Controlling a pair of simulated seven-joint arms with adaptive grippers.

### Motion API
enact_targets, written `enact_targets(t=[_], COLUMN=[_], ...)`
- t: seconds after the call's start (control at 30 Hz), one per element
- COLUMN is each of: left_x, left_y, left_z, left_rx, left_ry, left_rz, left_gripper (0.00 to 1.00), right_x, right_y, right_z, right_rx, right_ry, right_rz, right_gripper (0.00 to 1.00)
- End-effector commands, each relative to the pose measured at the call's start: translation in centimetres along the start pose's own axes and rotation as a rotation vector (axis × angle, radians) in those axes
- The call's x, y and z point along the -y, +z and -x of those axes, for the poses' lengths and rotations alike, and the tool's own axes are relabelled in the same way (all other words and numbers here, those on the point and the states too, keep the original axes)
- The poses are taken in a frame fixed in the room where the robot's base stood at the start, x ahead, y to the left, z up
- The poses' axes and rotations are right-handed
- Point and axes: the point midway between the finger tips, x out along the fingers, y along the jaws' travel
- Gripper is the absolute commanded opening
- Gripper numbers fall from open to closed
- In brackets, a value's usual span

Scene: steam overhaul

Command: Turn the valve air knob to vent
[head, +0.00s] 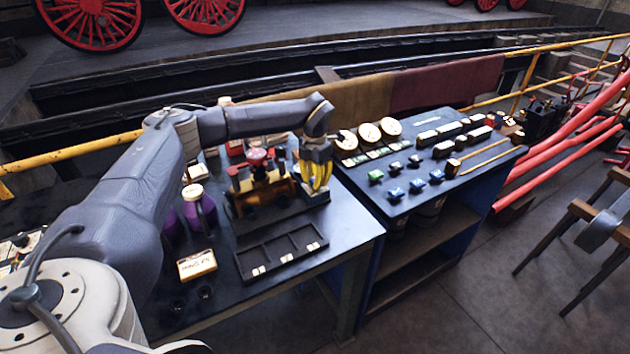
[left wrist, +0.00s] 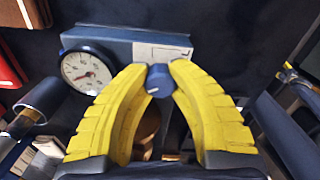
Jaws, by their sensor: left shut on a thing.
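My left gripper (head: 318,190) has yellow fingers and is at the right end of the brass-and-red valve assembly (head: 262,190) on the left bench. In the left wrist view the fingertips (left wrist: 159,76) are closed on the two sides of a small blue knob (left wrist: 159,82). A pale line or mark shows on the knob's face. Behind it is a blue-grey housing (left wrist: 118,42) with a white label (left wrist: 165,53) too small to read. A round white dial gauge (left wrist: 88,69) sits to the left of the knob. In the head view the fingers hide the knob. My right gripper is not in view.
A dark divided tray (head: 280,252) lies in front of the valve assembly, with a yellow-labelled box (head: 197,264) and purple bottles (head: 198,208) to its left. A blue bench (head: 425,205) with gauges (head: 369,133) and coloured blocks stands close on the right.

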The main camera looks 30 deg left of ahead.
Motion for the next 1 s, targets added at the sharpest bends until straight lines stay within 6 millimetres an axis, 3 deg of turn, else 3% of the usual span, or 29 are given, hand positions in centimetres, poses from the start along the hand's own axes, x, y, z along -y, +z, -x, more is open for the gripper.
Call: enact_targets(t=[0.5,1.0], left_x=[-0.01,-0.01], left_y=[0.03,0.05], left_z=[0.04,0.07], left_rx=[0.001,0.002], left_ry=[0.000,0.000], left_rz=[0.420,0.578], left_gripper=[0.00,0.00], right_x=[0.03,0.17], right_y=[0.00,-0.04], right_z=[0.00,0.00], right_rx=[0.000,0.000], right_ry=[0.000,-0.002], right_rz=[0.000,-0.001], right_gripper=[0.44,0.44])
